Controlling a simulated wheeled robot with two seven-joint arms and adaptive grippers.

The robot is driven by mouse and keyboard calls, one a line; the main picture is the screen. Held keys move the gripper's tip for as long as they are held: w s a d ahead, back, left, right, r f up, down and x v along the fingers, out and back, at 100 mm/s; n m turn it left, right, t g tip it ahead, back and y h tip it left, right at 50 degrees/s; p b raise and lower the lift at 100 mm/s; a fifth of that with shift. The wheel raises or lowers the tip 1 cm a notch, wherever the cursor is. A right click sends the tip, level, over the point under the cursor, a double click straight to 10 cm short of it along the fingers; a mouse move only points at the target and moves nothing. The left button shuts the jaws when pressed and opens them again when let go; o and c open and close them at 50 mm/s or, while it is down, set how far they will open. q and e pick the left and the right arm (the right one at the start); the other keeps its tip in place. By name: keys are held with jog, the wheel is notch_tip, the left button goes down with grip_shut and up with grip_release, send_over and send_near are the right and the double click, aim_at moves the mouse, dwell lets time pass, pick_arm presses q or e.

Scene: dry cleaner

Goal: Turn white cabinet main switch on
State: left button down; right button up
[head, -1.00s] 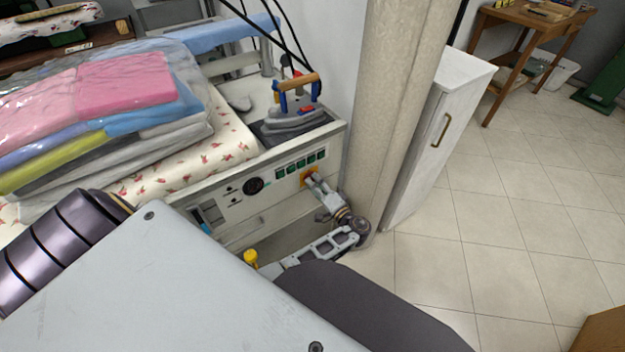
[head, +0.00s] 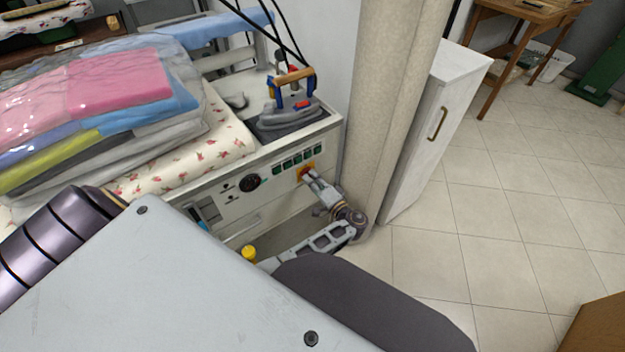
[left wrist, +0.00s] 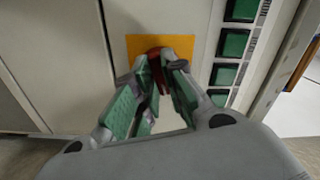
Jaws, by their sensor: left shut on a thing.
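The white cabinet (head: 262,205) stands under the padded ironing board, with a control panel on its front. Its main switch is a red knob (left wrist: 156,54) on a yellow-orange plate (left wrist: 133,46); the plate (head: 303,170) also shows at the panel's right side in the head view. My left gripper (head: 309,176) reaches the switch from the front right. In the left wrist view the fingers of my left gripper (left wrist: 160,62) are shut on the red knob and hide part of it. The knob's exact angle is hard to tell. My right gripper is out of view.
Green rocker switches (left wrist: 232,45) sit right beside the plate. An iron (head: 290,110) rests on top of the cabinet. Bagged folded clothes (head: 120,85) lie on the board. A beige column (head: 392,110) and a white locker (head: 440,130) stand close on the right.

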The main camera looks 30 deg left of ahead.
pick_arm(q)
jog(key=shift+m, duration=0.3)
jog(key=shift+m+p, duration=0.8)
jog(key=shift+m, duration=0.7)
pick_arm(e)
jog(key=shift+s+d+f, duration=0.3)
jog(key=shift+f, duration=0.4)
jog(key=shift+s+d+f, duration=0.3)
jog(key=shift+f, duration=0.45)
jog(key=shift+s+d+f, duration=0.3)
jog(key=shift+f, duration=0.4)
pick_arm(q)
jog(key=c, duration=1.5)
grip_release()
